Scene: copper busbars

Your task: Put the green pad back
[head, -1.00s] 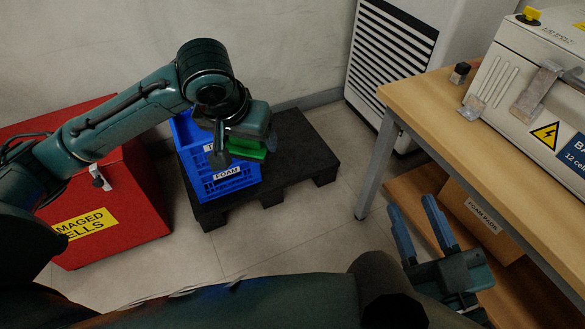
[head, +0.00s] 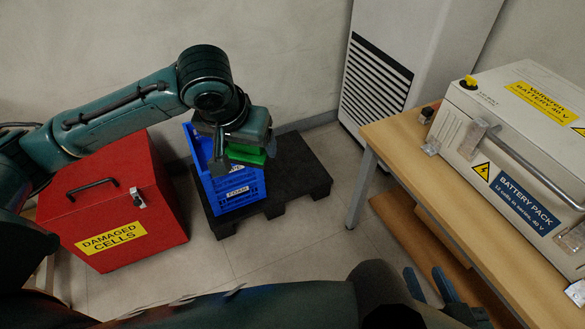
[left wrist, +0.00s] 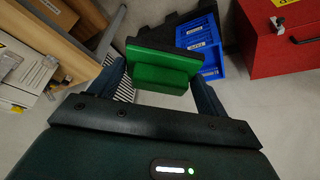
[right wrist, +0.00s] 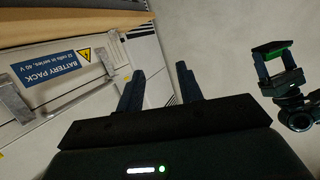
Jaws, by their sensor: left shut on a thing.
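The green pad (head: 246,155) is held in my left gripper (head: 240,160). In the left wrist view the green pad (left wrist: 162,70) sits between the two fingers, with a dark layer along its far side. In the head view the pad overlaps the right upper part of the blue crate (head: 238,190), labelled FOAM. The blue crate (left wrist: 208,60) also shows beyond the pad in the left wrist view; its inside is mostly hidden. My right gripper (head: 428,285) is open and empty beside the table; its fingers stand apart in the right wrist view (right wrist: 160,88).
The crate stands on a black pallet (head: 300,180) on the floor. A red DAMAGED CELLS box (head: 110,215) is to its left. A wooden table (head: 400,155) with a battery pack (head: 520,150) is at right. A white louvred cabinet (head: 400,50) stands behind.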

